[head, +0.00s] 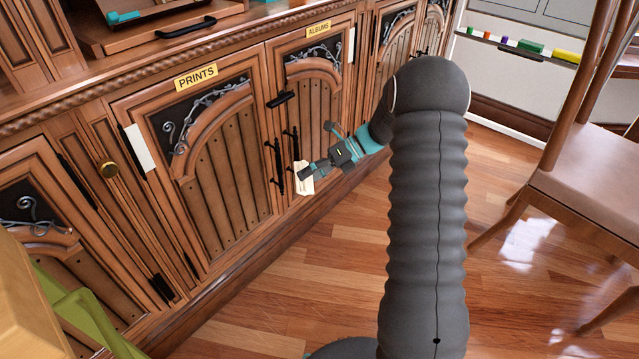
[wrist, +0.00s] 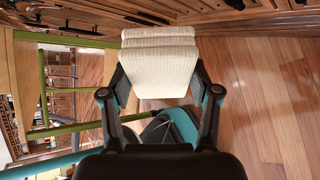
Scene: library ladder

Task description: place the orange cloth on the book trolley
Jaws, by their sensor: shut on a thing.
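My gripper (head: 312,171) is shut on a folded cream-white cloth (head: 303,178), held in front of the lower cabinet doors. In the wrist view the cloth (wrist: 158,62) is a thick stack of folds between the two fingers of my gripper (wrist: 160,84). No orange cloth shows in either view. A green frame (head: 88,309) with pale wood beside it is at the lower left of the head view. It may be the book trolley, but only part shows. Green bars (wrist: 43,88) also show at the left of the wrist view.
Carved cabinet doors (head: 215,165) labelled PRINTS and ALBUMS run along the left, with black handles sticking out. A wooden chair (head: 590,185) stands at the right. A rail (head: 515,44) with coloured items is at the back. The floor (head: 290,290) between is clear.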

